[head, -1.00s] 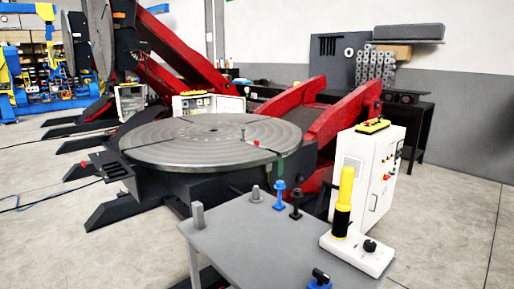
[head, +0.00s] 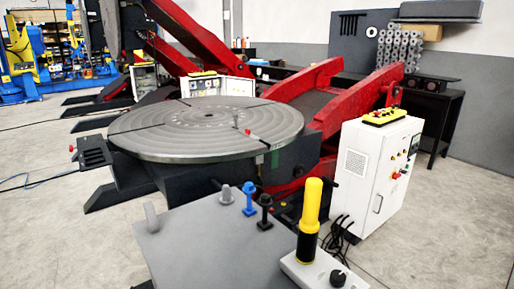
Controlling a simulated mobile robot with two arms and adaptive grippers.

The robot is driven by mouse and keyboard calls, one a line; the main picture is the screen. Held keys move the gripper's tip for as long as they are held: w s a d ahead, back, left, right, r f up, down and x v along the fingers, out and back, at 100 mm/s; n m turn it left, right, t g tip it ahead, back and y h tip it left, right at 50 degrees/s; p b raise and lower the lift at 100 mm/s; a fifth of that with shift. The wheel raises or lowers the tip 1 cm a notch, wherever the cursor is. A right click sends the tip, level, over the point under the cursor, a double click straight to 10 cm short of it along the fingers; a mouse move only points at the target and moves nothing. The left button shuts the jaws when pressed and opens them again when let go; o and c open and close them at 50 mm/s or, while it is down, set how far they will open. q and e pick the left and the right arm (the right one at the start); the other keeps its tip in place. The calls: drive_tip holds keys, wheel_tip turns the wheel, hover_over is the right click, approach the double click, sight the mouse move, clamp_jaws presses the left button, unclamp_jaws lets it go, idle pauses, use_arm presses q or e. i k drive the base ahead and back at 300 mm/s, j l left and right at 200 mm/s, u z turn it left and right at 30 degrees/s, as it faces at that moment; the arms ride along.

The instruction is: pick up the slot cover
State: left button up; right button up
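I cannot tell for sure which thing is the slot cover. The round grey turntable (head: 205,145) has dark radial slots across its top. A small red piece (head: 247,131) with a thin pale upright beside it sits near one slot on the turntable's right side. On the grey table (head: 200,250) in front stand a grey upright piece (head: 152,217), a grey knob-like piece (head: 226,194), a blue piece (head: 249,199) and a black piece (head: 265,212). Neither of my grippers is in view.
A yellow and black handle (head: 310,215) stands by a white control box (head: 325,272) at the table's right. A white cabinet (head: 375,175) and red tilting arms (head: 350,100) stand beyond. Open floor (head: 60,235) lies left of the table.

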sight(246, 133)
drive_tip(key=i+l, duration=0.15)
drive_tip(key=l, duration=0.25)
drive_tip(key=i+l+u, duration=0.1)
drive_tip(key=l, duration=0.3)
drive_tip(key=i+l, duration=0.25)
drive_tip(key=l, duration=0.15)
drive_tip(key=i+l+u, duration=0.1)
drive_tip(key=l, duration=0.3)
drive_tip(key=i+l, duration=0.2)
drive_tip(key=l, duration=0.2)
drive_tip(key=i+l+u, duration=0.1)
drive_tip(key=l, duration=0.3)
drive_tip(key=i+l+u, duration=0.1)
drive_tip(key=i+l, duration=0.55)
drive_tip(key=l, duration=0.15)
drive_tip(key=i+l+u, duration=0.15)
drive_tip(key=i+l, duration=0.45)
drive_tip(key=l, duration=0.25)
drive_tip(key=i+u, duration=0.05)
